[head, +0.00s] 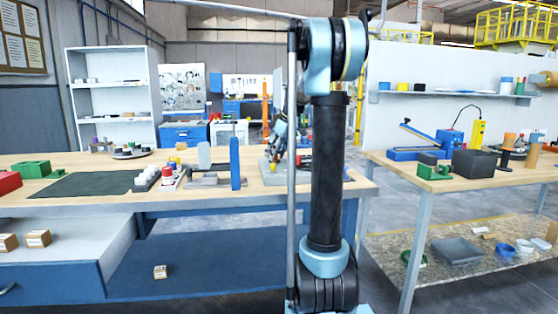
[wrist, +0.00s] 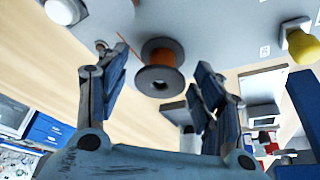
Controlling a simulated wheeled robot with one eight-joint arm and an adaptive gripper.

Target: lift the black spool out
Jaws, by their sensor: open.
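A spool with dark grey-black flanges and copper-orange wire (wrist: 162,80) shows in the wrist view, beyond and between the fingertips of my gripper (wrist: 158,62). A thin orange wire end sticks out from it toward the left finger. The fingers stand apart on either side of the spool in the picture, and nothing is held between them. I cannot tell how far the spool is from the tips. In the head view my gripper (head: 275,150) is low over the right part of the left bench, partly behind my arm. I cannot make out the spool there.
A blue upright post (head: 235,163) stands close left of my gripper; a blue upright also shows in the wrist view (wrist: 302,110). A yellow-topped piece (wrist: 301,45) is near the spool. A dark mat (head: 88,184) lies on the bench. The right table (head: 480,183) holds several items.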

